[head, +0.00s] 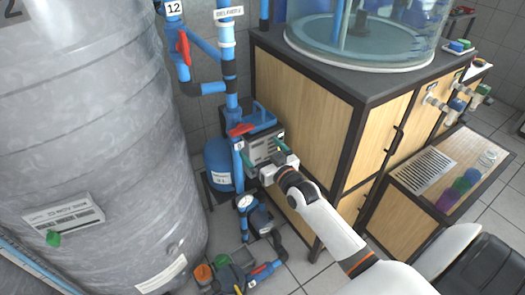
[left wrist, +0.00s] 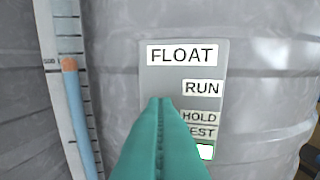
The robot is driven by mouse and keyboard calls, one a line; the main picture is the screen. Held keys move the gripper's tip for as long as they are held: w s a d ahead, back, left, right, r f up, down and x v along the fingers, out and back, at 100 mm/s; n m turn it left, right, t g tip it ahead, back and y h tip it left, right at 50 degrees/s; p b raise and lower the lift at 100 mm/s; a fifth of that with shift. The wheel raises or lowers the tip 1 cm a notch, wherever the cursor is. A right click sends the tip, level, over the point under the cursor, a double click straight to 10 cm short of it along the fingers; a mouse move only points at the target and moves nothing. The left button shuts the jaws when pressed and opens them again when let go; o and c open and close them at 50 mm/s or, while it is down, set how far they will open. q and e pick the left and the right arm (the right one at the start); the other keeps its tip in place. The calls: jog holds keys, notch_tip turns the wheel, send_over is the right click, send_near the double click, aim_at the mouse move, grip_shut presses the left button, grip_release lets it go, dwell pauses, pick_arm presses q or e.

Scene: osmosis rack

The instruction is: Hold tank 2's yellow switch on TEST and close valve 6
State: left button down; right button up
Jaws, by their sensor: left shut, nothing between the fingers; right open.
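In the left wrist view a grey switch plate (left wrist: 218,75) on a grey tank reads FLOAT, RUN, HOLD and, partly covered, TEST. My left gripper (left wrist: 160,102) is shut in front of its lower part, with the tips near HOLD. No yellow switch shows; the fingers may hide it. I cannot tell whether they touch anything. In the head view my right gripper (head: 266,158) is open, beside a blue pipe with a red valve handle (head: 241,129). A small tag (head: 239,146) below the handle is too small to read surely. The big tank (head: 95,130) carries a 2.
Another red handle (head: 183,47) sits on the pipe marked 12. More valves lie low at the front.

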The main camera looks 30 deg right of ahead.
pick_arm(q)
notch_tip(320, 180, up, 8)
jog(key=p, duration=0.7)
jog(key=shift+r+p, duration=0.25)
jog(key=shift+p, duration=0.15)
jog(key=s+a, duration=0.1)
jog(key=s, duration=0.8)
jog(key=shift+a, duration=0.25)
dwell(0.5)
